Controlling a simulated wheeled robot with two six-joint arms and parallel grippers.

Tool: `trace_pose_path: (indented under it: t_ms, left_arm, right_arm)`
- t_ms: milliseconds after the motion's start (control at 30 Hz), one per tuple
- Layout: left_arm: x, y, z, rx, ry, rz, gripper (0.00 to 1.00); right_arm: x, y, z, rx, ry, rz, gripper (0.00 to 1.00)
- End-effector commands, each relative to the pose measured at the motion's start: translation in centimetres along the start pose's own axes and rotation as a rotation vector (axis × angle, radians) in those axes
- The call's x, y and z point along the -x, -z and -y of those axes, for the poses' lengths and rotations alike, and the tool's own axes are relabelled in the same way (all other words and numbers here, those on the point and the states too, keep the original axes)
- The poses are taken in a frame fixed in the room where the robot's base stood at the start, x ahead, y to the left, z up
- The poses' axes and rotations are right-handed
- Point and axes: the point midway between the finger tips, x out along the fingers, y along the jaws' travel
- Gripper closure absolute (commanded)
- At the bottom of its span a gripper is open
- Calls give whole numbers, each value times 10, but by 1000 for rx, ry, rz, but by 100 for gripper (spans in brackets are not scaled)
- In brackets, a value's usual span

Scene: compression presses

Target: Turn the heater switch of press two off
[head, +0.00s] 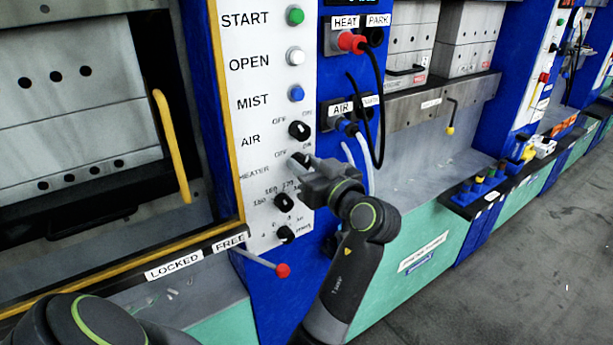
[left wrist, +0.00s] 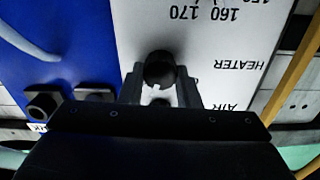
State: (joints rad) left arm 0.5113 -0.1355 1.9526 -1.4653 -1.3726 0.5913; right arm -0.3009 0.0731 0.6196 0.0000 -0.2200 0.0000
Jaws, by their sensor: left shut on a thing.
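The heater switch (head: 299,158) is a round dark knob on the white control panel (head: 262,215), beside the HEATER label, with OFF and ON marks above it. My left gripper (head: 306,167) is at this knob in the head view and partly covers it. In the left wrist view, which shows the panel upside down, the knob (left wrist: 159,68) sits between the two fingers (left wrist: 160,82) of my left gripper, which is shut on it. The knob's pointer is too hidden to tell whether it stands at ON or OFF. No press number is readable. My right gripper is not in view.
The air knob (head: 299,130) is just above, and the temperature knob (head: 284,201) and another knob (head: 286,233) are below. A red-tipped lever (head: 282,270) sticks out under the panel. Hoses (head: 377,110) hang to the right. A yellow handle (head: 172,145) is at left.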

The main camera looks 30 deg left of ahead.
Motion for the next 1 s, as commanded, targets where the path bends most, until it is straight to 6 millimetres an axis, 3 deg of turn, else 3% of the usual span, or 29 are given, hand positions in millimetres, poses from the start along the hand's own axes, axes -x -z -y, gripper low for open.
trace_pose_path:
  t_ms: [33,100,500,833,1000]
  left_arm:
    - [0,-7,-1,43,0,-4,93]
    - [0,-7,0,106,-1,-6,93]
    - [0,-6,1,483,-1,-5,93]
    - [0,-4,2,732,-1,-4,93]
    - [0,-3,2,814,-2,-3,93]
  right_arm:
    - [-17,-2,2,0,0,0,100]
    - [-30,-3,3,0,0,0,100]
    - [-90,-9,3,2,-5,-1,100]
    - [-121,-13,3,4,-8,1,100]
    - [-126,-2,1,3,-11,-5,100]
